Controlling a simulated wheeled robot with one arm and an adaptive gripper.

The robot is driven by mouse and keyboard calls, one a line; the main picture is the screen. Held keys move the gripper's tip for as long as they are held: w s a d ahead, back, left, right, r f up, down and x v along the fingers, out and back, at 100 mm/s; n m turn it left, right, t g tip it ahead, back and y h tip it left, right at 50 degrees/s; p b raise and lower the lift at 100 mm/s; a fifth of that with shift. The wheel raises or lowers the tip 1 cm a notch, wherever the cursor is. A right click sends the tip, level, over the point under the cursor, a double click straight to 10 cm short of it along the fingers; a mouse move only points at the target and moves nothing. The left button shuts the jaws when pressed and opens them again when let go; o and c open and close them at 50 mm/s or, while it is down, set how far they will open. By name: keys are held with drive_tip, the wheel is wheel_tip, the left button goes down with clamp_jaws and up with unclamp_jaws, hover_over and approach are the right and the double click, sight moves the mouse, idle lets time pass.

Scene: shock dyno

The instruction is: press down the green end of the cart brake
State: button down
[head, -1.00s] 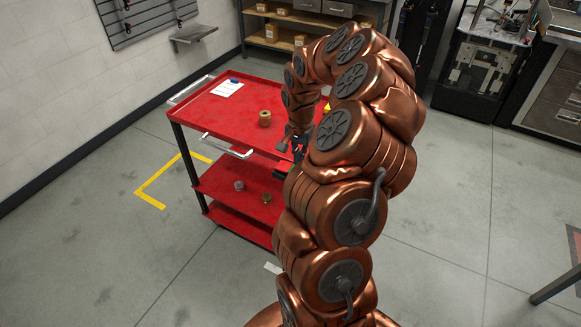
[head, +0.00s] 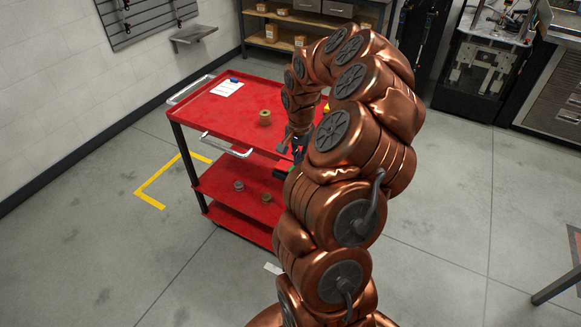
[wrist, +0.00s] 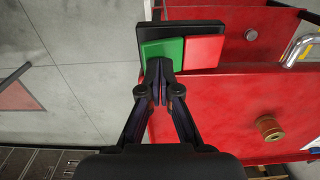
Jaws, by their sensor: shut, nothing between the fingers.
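The cart brake shows in the wrist view as a black plate (wrist: 146,31) with a green end (wrist: 152,49) on the left and a red end (wrist: 204,51) on the right. My gripper (wrist: 160,66) is shut and empty, with its fingertips at the lower edge of the green end. I cannot tell whether they touch it. The fingertips cover part of the green pad. In the head view the brake is small and partly hidden behind my arm. The red cart (head: 215,112) carries the brake on its side nearest my arm.
A brass-coloured spool (head: 265,118) and a white paper (head: 227,88) lie on the cart's top. Two small round parts (head: 239,185) (head: 266,197) sit on the shelf below. A metal handle (head: 228,145) sticks out at the cart's front. Floor left of the cart is clear.

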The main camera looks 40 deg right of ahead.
drive_tip(key=shift+f+b, duration=0.85)
drive_tip(key=shift+f, duration=0.2)
idle(0.6)
drive_tip(key=shift+r, duration=3.5)
